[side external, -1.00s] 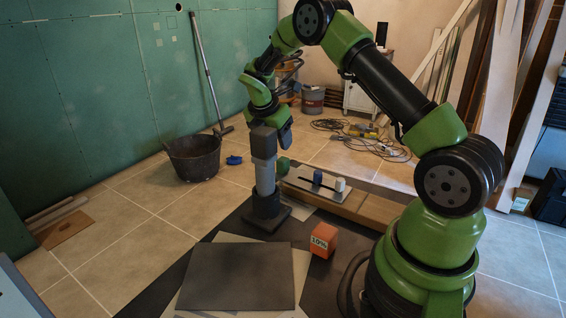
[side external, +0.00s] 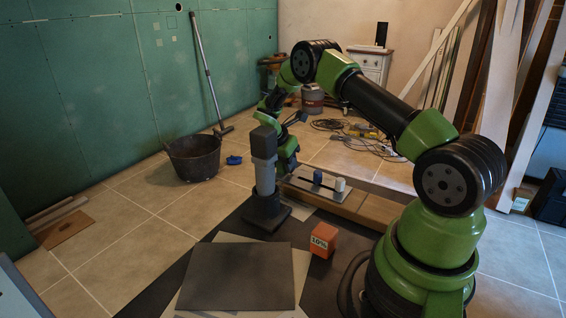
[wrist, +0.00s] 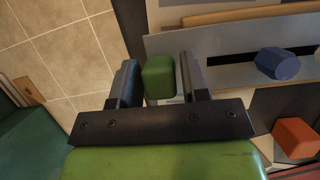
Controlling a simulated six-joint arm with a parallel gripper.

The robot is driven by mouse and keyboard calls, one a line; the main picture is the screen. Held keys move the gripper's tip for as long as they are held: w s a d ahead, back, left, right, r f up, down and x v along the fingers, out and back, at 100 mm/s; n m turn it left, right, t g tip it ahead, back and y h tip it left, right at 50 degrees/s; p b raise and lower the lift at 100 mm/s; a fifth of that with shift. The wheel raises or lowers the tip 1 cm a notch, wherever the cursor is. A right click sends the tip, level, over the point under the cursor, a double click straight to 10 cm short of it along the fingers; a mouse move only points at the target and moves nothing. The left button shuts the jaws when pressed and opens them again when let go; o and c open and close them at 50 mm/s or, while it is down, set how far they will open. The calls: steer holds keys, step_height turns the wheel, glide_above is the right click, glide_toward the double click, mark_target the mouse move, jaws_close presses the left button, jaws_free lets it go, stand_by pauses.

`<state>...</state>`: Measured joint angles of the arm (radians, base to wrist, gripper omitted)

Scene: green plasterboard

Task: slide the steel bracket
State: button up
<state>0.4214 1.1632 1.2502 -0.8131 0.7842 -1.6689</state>
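The steel bracket looks like the grey flat plate (side external: 303,183) with a dark slot, lying beside a wooden beam. In the wrist view the plate (wrist: 217,77) runs to the right of my fingers, with a blue hexagonal piece (wrist: 278,63) at its slot. A green block (wrist: 158,76) sits at the plate's left end. My gripper (wrist: 159,60) is over this end, with one finger on each side of the green block. The fingers look open, with narrow gaps beside the block. In the side view the grey post partly hides my gripper, and I cannot make out the block.
A grey post (side external: 264,177) on a dark base stands close to my gripper. The blue piece (side external: 317,177) and a white piece (side external: 340,184) stand up from the plate. An orange "10%" cube (side external: 323,240) and a dark sheet (side external: 238,277) lie in front.

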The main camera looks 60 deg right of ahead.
mark_target(298, 174)
jaws_close()
steer(key=shift+s, duration=1.4)
steer(key=shift+s+a, duration=0.1)
steer(key=shift+s, duration=0.5)
steer(key=shift+o, duration=1.7)
jaws_free()
steer(key=shift+r, duration=0.1)
steer(key=v, duration=0.7)
steer(key=shift+r, duration=0.15)
steer(key=shift+a, duration=0.15)
